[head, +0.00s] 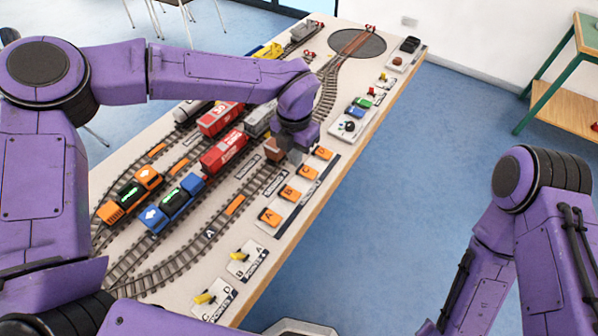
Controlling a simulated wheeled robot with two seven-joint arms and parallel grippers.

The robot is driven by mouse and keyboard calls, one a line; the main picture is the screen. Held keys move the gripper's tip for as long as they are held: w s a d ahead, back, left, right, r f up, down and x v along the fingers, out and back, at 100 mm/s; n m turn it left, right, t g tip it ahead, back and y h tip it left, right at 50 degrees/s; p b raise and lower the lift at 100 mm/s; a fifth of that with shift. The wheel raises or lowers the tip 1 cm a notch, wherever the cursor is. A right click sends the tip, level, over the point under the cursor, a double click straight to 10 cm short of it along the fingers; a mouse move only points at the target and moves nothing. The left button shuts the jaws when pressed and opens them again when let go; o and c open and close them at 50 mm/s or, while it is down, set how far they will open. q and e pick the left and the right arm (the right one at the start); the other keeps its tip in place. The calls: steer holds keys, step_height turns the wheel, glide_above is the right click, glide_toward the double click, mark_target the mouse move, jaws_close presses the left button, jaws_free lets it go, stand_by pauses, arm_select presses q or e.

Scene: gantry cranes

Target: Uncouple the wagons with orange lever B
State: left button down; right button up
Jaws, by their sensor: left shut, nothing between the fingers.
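Orange lever B (290,193) stands in a row of orange lettered pieces on a pale panel at the table's right edge, between A (269,216) and C (307,172); D (323,153) is farthest. My left gripper (294,158) is shut and empty, pointing down just left of C and D, beyond B and apart from it. Wagons stand on the tracks: a red one (224,153), another red one (219,119), a grey one (259,122) and a brown one (272,150) partly hidden by my gripper. The couplings are too small to make out. My right gripper is out of view.
An orange engine (129,196) and a blue engine (174,205) stand on the near left tracks. Yellow point levers (241,254) are at the near edge. A turntable (357,43) is at the far end. Open floor lies right of the table.

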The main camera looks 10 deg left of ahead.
mark_target(295, 196)
arm_select(q)
steer(key=f+p, duration=0.1)
steer(key=f, duration=0.3)
steer(key=f+p, duration=0.1)
steer(key=f, duration=0.3)
steer(key=s+f+p, duration=0.1)
steer(key=f, duration=0.4)
steer(key=shift+a+p, duration=0.1)
steer(key=shift+p, duration=0.25)
steer(key=shift+f, duration=0.3)
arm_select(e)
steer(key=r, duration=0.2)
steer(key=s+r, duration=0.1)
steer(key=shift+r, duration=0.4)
arm_select(q)
steer(key=shift+f, duration=0.1)
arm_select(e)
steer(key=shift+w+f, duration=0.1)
